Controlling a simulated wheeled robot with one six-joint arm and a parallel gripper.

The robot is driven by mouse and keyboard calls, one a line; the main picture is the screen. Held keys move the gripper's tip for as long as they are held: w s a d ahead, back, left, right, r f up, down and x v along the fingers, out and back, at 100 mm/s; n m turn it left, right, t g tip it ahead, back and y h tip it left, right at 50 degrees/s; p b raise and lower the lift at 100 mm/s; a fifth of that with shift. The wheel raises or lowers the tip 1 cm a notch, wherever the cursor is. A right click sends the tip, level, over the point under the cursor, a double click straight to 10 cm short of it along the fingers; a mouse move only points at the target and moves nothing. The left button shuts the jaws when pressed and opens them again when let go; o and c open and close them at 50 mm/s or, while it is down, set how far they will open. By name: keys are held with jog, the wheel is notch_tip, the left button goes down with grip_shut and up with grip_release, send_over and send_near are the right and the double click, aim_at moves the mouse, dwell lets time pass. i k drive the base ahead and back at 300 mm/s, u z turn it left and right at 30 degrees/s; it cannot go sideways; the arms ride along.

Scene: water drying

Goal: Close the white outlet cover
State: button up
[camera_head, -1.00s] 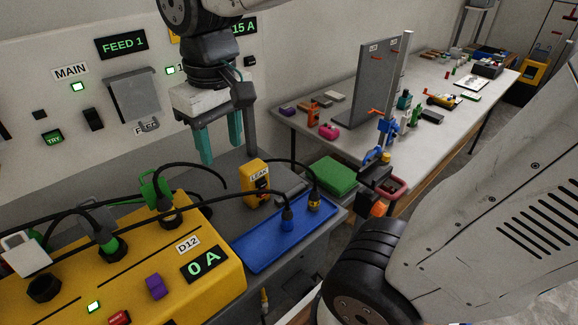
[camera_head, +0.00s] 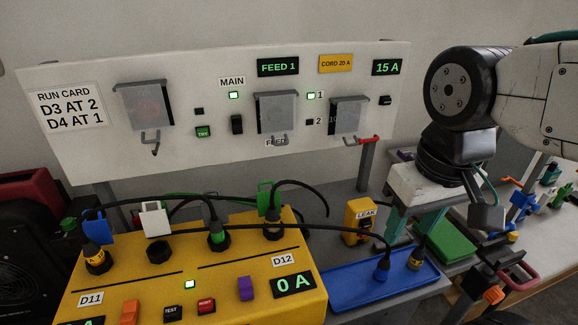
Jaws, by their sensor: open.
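The white outlet cover (camera_head: 154,219) stands raised behind an empty black socket (camera_head: 157,252) on the yellow distribution box (camera_head: 330,300). No plug is in that socket. My gripper (camera_head: 414,226) is at the right, fingers pointing down, open, with nothing visible between its teal fingers. It appears behind the blue tray's right part, well to the right of the white cover and apart from it. Its fingertips are partly hard to make out against the tray and plugs.
A blue cover (camera_head: 97,228) and a green cover (camera_head: 265,198) stand raised beside sockets with black plugs. Black cables arch over the box. A yellow LEAK unit (camera_head: 360,220) and blue tray (camera_head: 350,290) with plugs lie between box and gripper. The wall panel (camera_head: 190,85) stands behind.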

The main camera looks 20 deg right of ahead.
aim_at(154, 223)
jog(key=u, duration=0.1)
jog(key=k, duration=0.8)
jog(key=u, duration=0.65)
jog(key=i, duration=1)
